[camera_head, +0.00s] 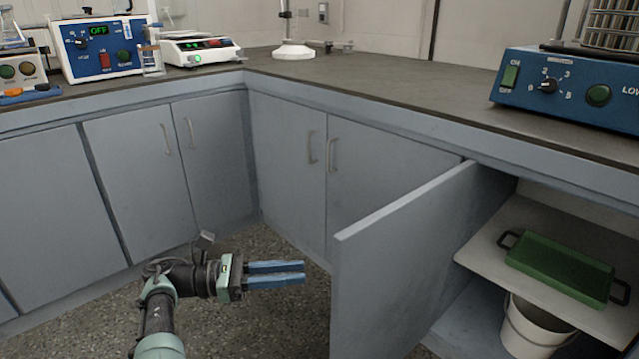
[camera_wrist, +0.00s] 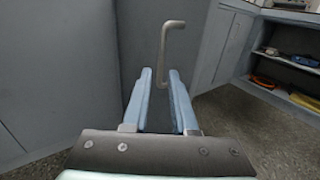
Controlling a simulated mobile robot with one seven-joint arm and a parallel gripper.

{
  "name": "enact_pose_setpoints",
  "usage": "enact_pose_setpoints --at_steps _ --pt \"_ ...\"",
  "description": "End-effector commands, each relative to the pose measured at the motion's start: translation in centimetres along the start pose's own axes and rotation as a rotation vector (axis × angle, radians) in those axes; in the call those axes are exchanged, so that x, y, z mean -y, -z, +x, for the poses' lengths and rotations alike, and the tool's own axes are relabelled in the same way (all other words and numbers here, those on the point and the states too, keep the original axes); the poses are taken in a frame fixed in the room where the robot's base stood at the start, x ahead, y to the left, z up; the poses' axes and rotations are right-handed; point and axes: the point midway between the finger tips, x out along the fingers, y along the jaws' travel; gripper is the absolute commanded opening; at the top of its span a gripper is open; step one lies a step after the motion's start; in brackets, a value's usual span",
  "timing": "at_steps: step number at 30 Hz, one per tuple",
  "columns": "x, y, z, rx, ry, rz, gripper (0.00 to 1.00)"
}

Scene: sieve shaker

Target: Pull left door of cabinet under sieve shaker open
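The cabinet door (camera_head: 400,265) at the right stands swung open, jutting out from the counter front. Its inside faces a shelf. My gripper (camera_head: 304,273) is left of this door, with blue fingers pointing right and a small gap to the door's edge. In the wrist view my gripper (camera_wrist: 160,75) is open and empty. A grey bar handle (camera_wrist: 172,24) stands on a grey door panel ahead, its lower end seen between the fingertips. I cannot tell whether it touches a finger. The handle is hidden in the head view.
Inside the open cabinet, a green tray (camera_head: 560,265) lies on a shelf (camera_head: 490,250) above a white bucket (camera_head: 530,330). A blue machine (camera_head: 565,85) with a dial sits on the counter (camera_head: 400,85) above. Closed cabinets line the left. An open shelf unit (camera_wrist: 270,70) shows in the wrist view.

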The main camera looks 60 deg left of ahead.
Motion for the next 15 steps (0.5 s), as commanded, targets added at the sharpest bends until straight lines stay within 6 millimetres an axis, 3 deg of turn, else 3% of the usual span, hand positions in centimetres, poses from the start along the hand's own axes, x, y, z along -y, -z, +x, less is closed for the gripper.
enact_pose_setpoints --at_steps 6,15 --pt "0.0 0.3 -3.5 -0.001 0.0 0.001 0.26" --pt "0.0 0.1 -4.4 -0.001 0.002 0.001 0.26"
